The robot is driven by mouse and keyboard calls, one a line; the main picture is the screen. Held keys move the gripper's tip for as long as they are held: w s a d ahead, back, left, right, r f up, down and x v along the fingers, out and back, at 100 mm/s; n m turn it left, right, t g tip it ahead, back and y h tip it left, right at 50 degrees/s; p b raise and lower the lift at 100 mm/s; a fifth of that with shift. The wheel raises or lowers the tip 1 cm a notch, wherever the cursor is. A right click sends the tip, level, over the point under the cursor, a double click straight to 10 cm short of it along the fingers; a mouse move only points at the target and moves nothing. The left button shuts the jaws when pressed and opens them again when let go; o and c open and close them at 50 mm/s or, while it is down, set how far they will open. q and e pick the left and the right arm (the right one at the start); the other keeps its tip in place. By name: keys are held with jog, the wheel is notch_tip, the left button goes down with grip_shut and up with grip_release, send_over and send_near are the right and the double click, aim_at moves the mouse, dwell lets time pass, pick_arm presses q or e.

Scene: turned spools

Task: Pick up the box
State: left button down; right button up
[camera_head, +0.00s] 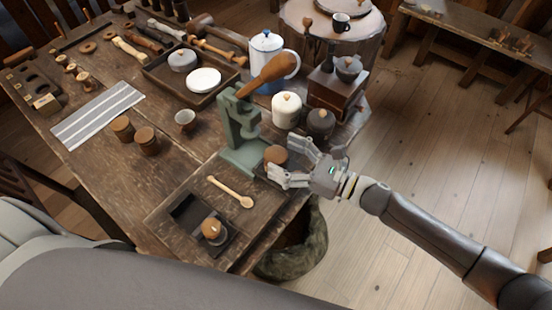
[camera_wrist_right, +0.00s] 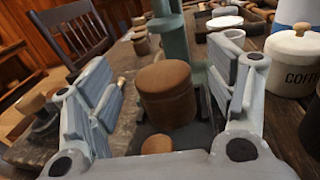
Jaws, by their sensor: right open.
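A round brown lidded box (camera_wrist_right: 167,92) stands upright between the spread fingers of my right gripper (camera_wrist_right: 165,75) in the wrist view. In the head view the box (camera_head: 275,154) is at the right edge of the table, just beside the green press, partly hidden by the gripper. My right gripper (camera_head: 287,161) is open, coming from the right, with a finger on either side of the box. Gaps show between box and fingers in the wrist view. My left gripper is not in view.
The green press (camera_head: 243,135) with a wooden handle stands close behind the box. A white canister (camera_head: 286,110) and a dark canister (camera_head: 320,123) stand near. A wooden spoon (camera_head: 231,191) lies in front on a board. Floor is clear to the right.

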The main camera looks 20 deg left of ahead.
jog(key=shift+w+a+f, duration=0.1)
jog(key=shift+w+a, duration=0.05)
jog(key=shift+a, duration=0.55)
jog(key=shift+w+a, duration=0.1)
jog(key=shift+a, duration=0.55)
jog(key=shift+c, duration=0.4)
jog(key=c, duration=1.1)
